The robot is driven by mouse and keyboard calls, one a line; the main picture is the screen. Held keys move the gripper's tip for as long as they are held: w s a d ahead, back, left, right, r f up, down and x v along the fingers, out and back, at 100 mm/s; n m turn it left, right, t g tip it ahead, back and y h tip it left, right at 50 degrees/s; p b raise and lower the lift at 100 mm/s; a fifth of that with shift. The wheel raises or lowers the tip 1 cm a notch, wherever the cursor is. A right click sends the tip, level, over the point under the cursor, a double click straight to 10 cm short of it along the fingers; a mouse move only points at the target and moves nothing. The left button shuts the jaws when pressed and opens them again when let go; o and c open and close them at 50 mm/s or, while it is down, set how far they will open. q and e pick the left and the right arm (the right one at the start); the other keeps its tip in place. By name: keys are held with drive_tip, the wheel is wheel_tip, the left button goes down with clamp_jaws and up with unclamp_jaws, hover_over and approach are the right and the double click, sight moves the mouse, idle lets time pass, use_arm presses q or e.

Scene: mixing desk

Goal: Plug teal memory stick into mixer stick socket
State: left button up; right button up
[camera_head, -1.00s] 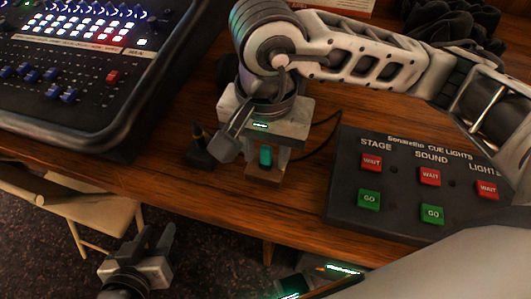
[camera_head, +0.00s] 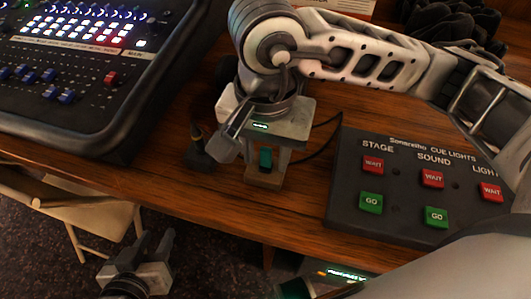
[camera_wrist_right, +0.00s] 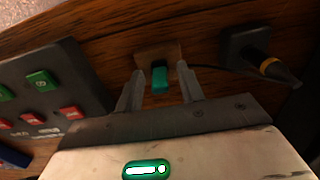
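The teal memory stick (camera_head: 265,158) stands upright in a small wooden block (camera_head: 264,178) near the table's front edge. It also shows in the right wrist view (camera_wrist_right: 159,80). My right gripper (camera_head: 266,160) points down over it, with one finger on each side. In the right wrist view its fingers (camera_wrist_right: 160,88) are open, with gaps between them and the stick. My left gripper (camera_head: 153,247) is open and empty, low in front of the table. The mixer (camera_head: 75,95) lies at the upper left; I cannot make out its stick socket.
A cue light box (camera_head: 400,215) with red and green buttons lies right of the block. A small dark object (camera_head: 205,148) with a cable stands just left of my right gripper. A chair (camera_head: 85,205) is below the table edge.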

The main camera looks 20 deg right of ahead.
sight(266, 148)
idle(0.4)
drive_tip(key=shift+b, duration=0.5)
clamp_jaws()
drive_tip(key=shift+r, duration=0.1)
drive_tip(key=shift+r+p, duration=1.2)
drive_tip(key=shift+r, duration=1.7)
